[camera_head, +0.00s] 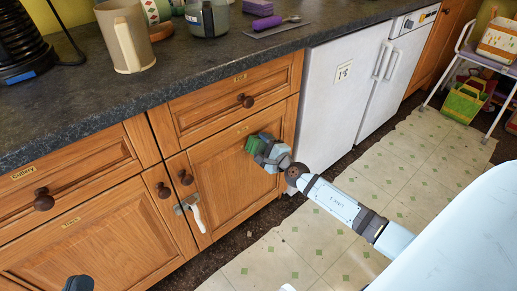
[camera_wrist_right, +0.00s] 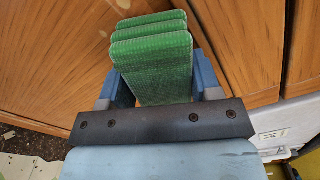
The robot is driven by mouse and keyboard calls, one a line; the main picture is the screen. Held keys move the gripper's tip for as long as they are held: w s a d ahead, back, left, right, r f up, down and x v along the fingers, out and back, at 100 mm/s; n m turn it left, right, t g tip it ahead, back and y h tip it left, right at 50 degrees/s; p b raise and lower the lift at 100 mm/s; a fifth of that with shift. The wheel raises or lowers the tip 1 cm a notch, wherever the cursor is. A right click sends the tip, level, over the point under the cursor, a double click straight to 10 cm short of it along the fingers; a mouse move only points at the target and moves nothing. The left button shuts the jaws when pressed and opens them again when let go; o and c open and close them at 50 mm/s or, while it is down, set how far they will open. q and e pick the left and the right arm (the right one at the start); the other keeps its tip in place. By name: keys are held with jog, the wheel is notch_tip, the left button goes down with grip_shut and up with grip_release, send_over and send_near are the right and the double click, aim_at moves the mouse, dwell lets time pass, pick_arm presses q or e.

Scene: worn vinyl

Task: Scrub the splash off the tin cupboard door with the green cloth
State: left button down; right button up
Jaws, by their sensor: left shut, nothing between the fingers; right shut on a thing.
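The green cloth (camera_head: 252,144) is folded in layers and held in my right gripper (camera_head: 268,152), against or very close to the right-hand wooden cupboard door (camera_head: 222,170). In the right wrist view the cloth (camera_wrist_right: 152,70) sits between the two blue fingers, with the wood panel behind it. I cannot tell if the cloth touches the wood. A small label (camera_head: 242,128) on the door is too small to read. My left gripper (camera_head: 78,284) is shut and empty at the bottom left edge.
A white latch or strap (camera_head: 197,216) hangs near the door knobs. The dark worktop (camera_head: 200,65) above carries a beige jug (camera_head: 124,36), a glass jar (camera_head: 207,17) and a purple-handled utensil (camera_head: 268,22). A white fridge (camera_head: 344,85) stands to the right.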

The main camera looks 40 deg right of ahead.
aim_at(233, 155)
dwell(0.5)
jog(key=shift+s+a+r+p, duration=0.15)
jog(key=shift+a+p, duration=0.65)
jog(key=shift+a, duration=0.45)
jog(key=shift+a+p, duration=0.5)
jog(key=shift+a, duration=0.7)
jog(key=shift+s+a+p, duration=0.1)
jog(key=shift+a+p, duration=0.5)
jog(key=shift+a, duration=0.6)
jog(key=shift+s+a+p, duration=0.1)
jog(key=shift+a+p, duration=0.35)
jog(key=shift+a, duration=0.85)
